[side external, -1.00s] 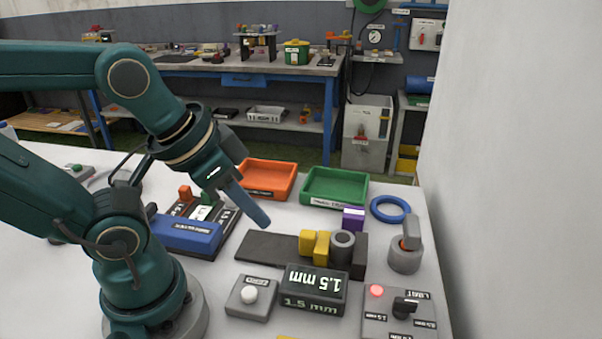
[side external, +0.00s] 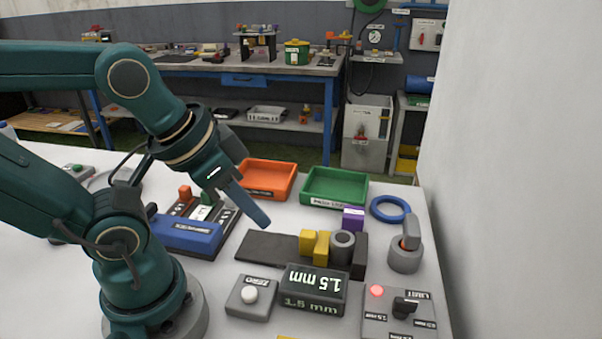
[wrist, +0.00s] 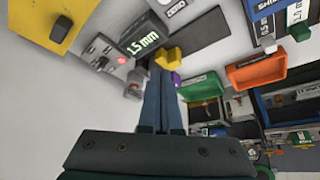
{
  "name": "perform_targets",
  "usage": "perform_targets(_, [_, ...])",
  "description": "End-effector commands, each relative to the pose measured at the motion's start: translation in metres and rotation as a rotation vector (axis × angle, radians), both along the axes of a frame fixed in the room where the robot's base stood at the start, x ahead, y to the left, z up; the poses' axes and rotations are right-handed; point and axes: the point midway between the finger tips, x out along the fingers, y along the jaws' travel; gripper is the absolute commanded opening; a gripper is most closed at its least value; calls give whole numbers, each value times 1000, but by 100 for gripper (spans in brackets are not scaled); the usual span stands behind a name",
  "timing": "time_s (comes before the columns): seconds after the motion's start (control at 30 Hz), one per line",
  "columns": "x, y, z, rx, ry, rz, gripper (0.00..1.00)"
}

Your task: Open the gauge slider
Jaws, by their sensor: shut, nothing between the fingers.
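The gauge is a dark flat rail (side external: 272,248) with yellow jaw blocks (side external: 315,243), a grey ring-shaped cylinder (side external: 343,246) close beside them and a dark end block at the right. Which yellow block is the slider, I cannot tell for sure. A yellow block (wrist: 172,56) also shows in the wrist view, just beyond my fingertips. The display (side external: 314,283) in front reads 1.5 mm. My gripper (side external: 262,220) is shut and empty, its fingers pointing down above the rail, left of the yellow blocks and apparently apart from them.
A zero button box (side external: 249,296) and a selector panel (side external: 400,312) with a lit red lamp stand in front. A grey knob post (side external: 405,256) and a blue ring (side external: 390,208) are at right. Orange (side external: 268,179) and green (side external: 334,187) trays lie behind; a blue fixture (side external: 187,235) is left.

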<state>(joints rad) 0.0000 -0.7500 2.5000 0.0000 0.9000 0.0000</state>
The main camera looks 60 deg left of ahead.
Motion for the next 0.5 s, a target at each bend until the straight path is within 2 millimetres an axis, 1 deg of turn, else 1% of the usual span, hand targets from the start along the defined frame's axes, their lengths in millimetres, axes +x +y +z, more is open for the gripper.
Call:
perform_targets(0.37, [0,0,0,0,0,0,0])
perform_targets(0.4, [0,0,0,0,0,0,4])
perform_targets(0.47, [0,0,0,2,0,-4,27])
perform_targets(0.5, [0,0,0,7,0,-13,42])
